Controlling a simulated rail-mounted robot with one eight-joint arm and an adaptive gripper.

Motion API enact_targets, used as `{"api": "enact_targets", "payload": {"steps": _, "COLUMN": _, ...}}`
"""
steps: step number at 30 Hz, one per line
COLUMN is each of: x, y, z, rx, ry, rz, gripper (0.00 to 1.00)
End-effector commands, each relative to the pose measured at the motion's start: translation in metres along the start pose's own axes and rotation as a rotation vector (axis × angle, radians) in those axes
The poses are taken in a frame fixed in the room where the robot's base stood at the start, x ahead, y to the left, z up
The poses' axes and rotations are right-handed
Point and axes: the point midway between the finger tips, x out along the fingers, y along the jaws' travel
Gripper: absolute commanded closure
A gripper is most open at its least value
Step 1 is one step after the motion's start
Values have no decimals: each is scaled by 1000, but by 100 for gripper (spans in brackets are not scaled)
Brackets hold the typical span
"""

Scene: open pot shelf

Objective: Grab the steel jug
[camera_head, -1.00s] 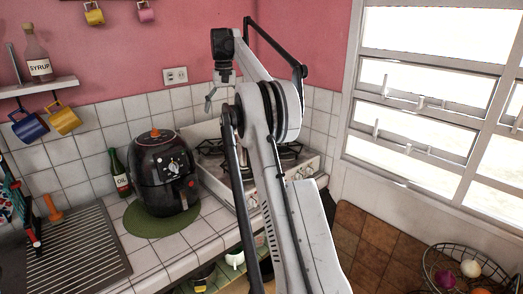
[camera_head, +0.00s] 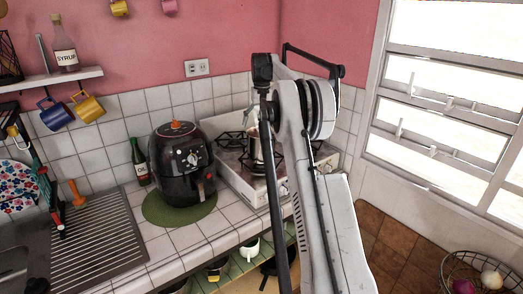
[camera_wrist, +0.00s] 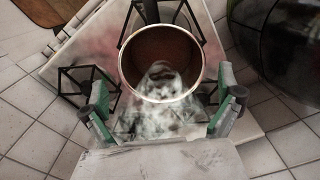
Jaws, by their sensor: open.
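The steel jug (camera_head: 256,150) stands on the stove, partly hidden behind my arm in the head view. In the wrist view I look down into its round open mouth, and its shiny, smoky-looking side (camera_wrist: 155,118) faces me. My gripper (camera_wrist: 164,108) is open, with one green-edged finger on each side of the jug's near side. I cannot tell whether either finger touches it. In the head view my gripper is mostly hidden behind the arm.
The white stove (camera_head: 232,171) has black pot supports (camera_wrist: 73,88) around the jug. A black air fryer (camera_head: 183,170) stands on a green mat (camera_head: 160,212) to the left of the stove. The tiled wall is close behind. A wire basket (camera_head: 470,262) is at the lower right.

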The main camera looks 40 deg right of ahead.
Motion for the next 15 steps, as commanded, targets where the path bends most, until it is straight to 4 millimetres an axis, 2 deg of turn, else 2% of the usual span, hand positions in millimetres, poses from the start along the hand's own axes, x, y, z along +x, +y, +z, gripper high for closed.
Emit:
{"api": "enact_targets", "payload": {"steps": 5, "x": 9, "y": 0, "z": -1, "rx": 0, "ry": 0, "rz": 0, "gripper": 0}}
{"api": "enact_targets", "payload": {"steps": 15, "x": 50, "y": -2, "z": -2, "rx": 0, "ry": 0, "rz": 0, "gripper": 0}}
